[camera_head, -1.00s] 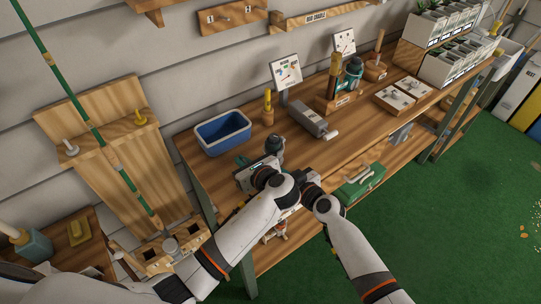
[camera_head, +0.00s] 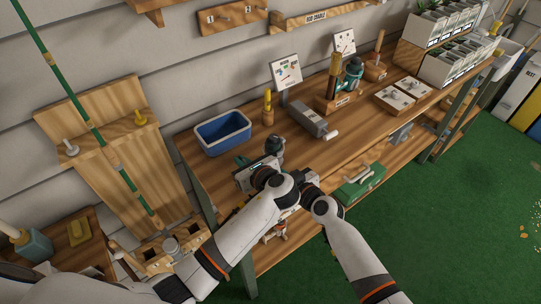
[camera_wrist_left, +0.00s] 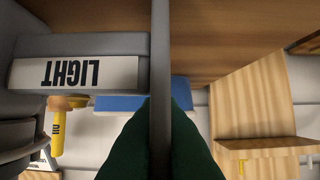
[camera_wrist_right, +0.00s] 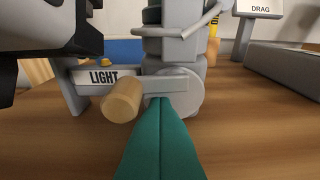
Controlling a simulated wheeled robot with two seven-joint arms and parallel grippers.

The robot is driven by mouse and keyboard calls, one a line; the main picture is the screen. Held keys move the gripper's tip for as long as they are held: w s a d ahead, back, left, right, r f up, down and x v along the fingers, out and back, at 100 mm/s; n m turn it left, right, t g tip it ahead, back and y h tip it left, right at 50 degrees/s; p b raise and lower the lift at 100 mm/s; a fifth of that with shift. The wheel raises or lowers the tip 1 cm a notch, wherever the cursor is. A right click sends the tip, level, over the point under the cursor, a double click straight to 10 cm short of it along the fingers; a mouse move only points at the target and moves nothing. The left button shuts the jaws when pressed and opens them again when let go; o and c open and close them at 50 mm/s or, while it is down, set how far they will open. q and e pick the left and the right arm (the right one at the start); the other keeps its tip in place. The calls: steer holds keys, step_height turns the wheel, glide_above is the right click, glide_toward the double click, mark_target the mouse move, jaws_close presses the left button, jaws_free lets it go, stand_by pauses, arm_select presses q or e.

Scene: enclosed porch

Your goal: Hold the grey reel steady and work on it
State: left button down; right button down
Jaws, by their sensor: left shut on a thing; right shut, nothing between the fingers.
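The grey reel (camera_head: 274,146) stands near the front left of the workbench, partly hidden by my arms in the head view. Its LIGHT label is upside down in the left wrist view (camera_wrist_left: 75,73) and upright in the right wrist view. My left gripper (camera_wrist_left: 160,112) is shut on a narrow grey part of the reel. My right gripper (camera_wrist_right: 160,108) is shut and empty, its tips at the reel's crank arm (camera_wrist_right: 150,85). Whether they touch it I cannot tell. The wooden crank knob (camera_wrist_right: 123,101) is just left of those tips.
A blue bin (camera_head: 222,133) stands behind the reel, with a yellow bottle (camera_head: 268,106) to its right. A grey box with a handle (camera_head: 312,121) and a DRAG card (camera_head: 286,72) are close on the right.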

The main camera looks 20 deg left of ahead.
steer(key=shift+s+a, duration=0.45)
steer(key=shift+a, duration=0.05)
steer(key=shift+s+a, duration=0.1)
steer(key=shift+r, duration=0.55)
steer(key=shift+r, duration=0.25)
steer(key=shift+r, duration=0.15)
stand_by(0.4)
